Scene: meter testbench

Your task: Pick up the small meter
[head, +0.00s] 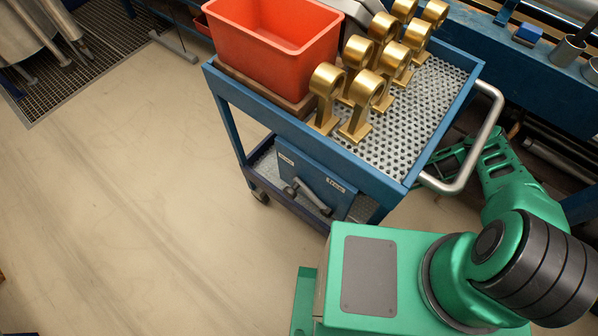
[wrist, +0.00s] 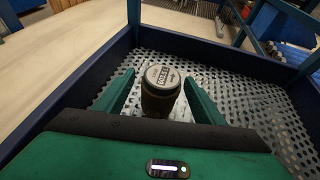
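The small meter (wrist: 161,103) is a dark round body with a pale, lettered round face on top. In the wrist view it stands upright on a perforated metal shelf (wrist: 262,112) with raised blue edges. My gripper (wrist: 159,78) is open, with one green finger on each side of the meter. A narrow gap shows beside the left finger; on the right the finger is very close, and I cannot tell whether it touches. The meter's base is hidden behind the gripper body.
In the head view a blue cart (head: 297,131) carries a red bin (head: 275,55) and several brass brackets (head: 361,95) on its perforated top. Its metal handle (head: 487,140) sticks out close to my green arm. Bare floor (head: 120,190) lies open to the left.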

